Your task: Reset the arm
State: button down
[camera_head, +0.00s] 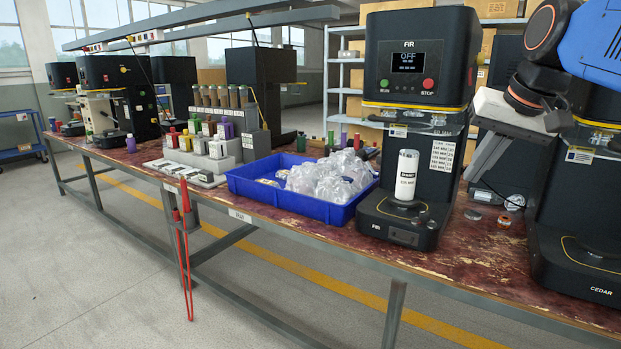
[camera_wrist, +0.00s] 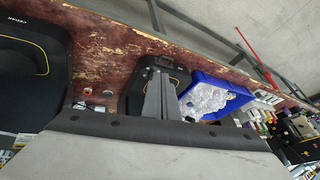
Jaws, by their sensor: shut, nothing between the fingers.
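My gripper (camera_head: 473,174) hangs at the right in the head view, under my blue arm link. It points down and to the left, beside the right side of the FIR seamer (camera_head: 420,60). Its fingers are together and empty. In the wrist view the grey fingers of my gripper (camera_wrist: 160,80) show at the middle, overlapping the dark base of the FIR machine. A white can (camera_head: 406,175) stands upright on the FIR machine's base. The panel of that machine reads OFF.
The CEDAR machine (camera_head: 590,265) stands close at the right, partly behind my arm. A blue tray (camera_head: 300,207) with clear plastic bags sits left of FIR. Small round parts (camera_head: 473,214) lie on the worn red bench (camera_head: 470,252).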

jog(key=s+f+n, duration=0.1)
jog(key=s+f, duration=0.4)
jog(key=f, duration=0.5)
jog(key=s+a+f+n, duration=0.1)
jog(key=s+f, duration=0.5)
jog(key=f, duration=0.3)
jog(key=s+a+f+n+h, duration=0.1)
jog(key=s+f, duration=0.5)
jog(key=f, duration=0.4)
jog(key=shift+s+a+f+g, duration=0.15)
jog(key=shift+a+f+g, duration=0.05)
jog(key=shift+f+g, duration=0.15)
